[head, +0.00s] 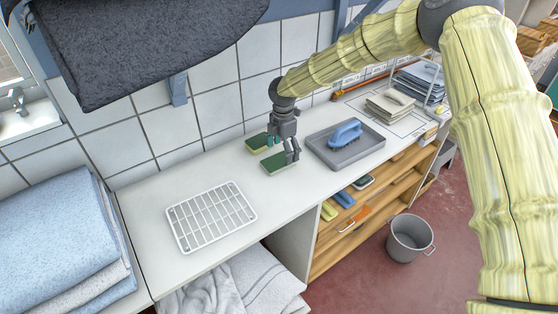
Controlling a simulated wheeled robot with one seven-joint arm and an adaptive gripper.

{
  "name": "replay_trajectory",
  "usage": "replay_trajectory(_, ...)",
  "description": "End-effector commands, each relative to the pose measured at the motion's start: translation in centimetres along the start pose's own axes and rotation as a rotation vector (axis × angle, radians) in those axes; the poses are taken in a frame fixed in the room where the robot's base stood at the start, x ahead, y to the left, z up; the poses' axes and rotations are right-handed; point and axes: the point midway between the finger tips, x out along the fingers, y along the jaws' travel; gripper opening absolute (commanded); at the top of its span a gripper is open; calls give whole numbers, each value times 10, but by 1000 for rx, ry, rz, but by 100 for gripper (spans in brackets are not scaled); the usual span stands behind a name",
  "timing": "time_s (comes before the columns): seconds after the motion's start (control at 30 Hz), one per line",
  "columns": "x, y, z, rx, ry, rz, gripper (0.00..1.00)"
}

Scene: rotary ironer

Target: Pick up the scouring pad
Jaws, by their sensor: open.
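Two green pads lie on the white counter under my gripper (283,152). The nearer green pad (279,163) shows a dark green top and a thin pale edge. The farther green pad (256,143) has a green top and a yellow side, like a sponge. I cannot tell for sure which is the scouring pad. My gripper is open, pointing down, with one finger by the nearer pad's right end and the other near the gap between the pads. Nothing is seen in it. Whether a finger touches a pad is unclear. The gripper partly covers both pads.
A grey tray (369,150) with a blue brush (345,132) lies close right of the gripper. A white wire rack (211,216) is to the left. The tiled wall (205,120) stands behind. Counter (265,192) before the pads is clear. A bucket (409,240) stands on the floor.

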Motion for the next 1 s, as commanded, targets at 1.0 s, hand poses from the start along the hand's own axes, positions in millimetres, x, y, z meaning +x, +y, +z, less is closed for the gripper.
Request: replay_trajectory(1.0,28,-2,-1,0,-1,1,53)
